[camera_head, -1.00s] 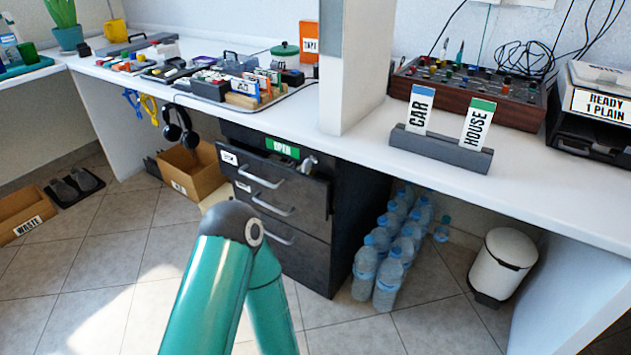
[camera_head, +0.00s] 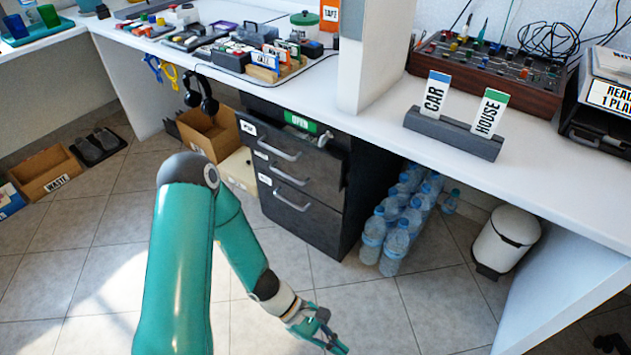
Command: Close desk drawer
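The dark desk drawer unit (camera_head: 318,222) stands under the white desk, left of the water bottles. The two lower drawers look shut. My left arm rises in front of the unit and bends down to the right. My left gripper (camera_head: 328,334) is low over the floor tiles, well below and in front of the unit, apart from the drawer. Its fingers are too small and angled to read. My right gripper is not identifiable.
Water bottles (camera_head: 398,240) and a white bin (camera_head: 505,241) stand right of the unit. A cardboard box (camera_head: 211,136) is left of it. Headphones (camera_head: 209,104) hang from the desk edge. The tiled floor in front is clear.

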